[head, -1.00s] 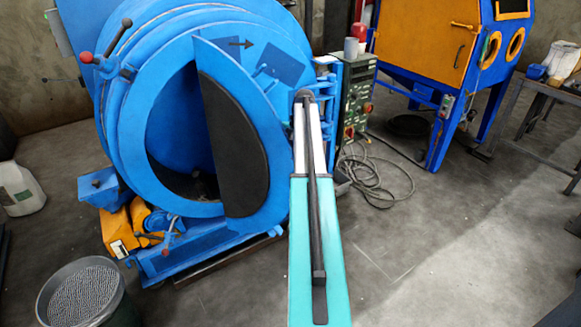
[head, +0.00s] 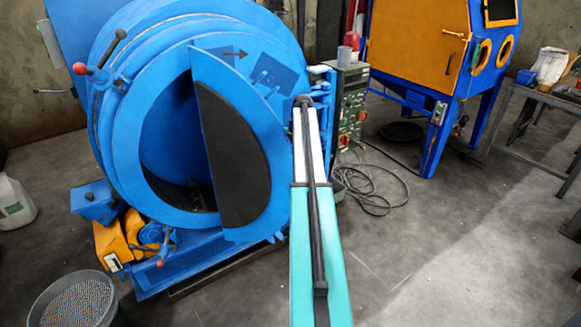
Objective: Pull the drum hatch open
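The blue drum (head: 115,150) stands at the left with its round front facing me. Its hatch (head: 232,155), a blue plate with a black half-round lining, stands at the right part of the opening. The left part of the opening (head: 172,150) is uncovered and shows a dark inside. My teal and white arm reaches up to the right side of the drum, beside the hinge brackets. Its far end hides what lies behind it. My gripper and its fingers are not visible, so I cannot tell whether they touch the hatch.
A green control box (head: 349,105) with cables (head: 375,185) on the floor is right of the drum. A blue and orange cabinet (head: 425,45) and a bench (head: 540,95) stand behind at right. A bucket of beads (head: 75,305) is front left.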

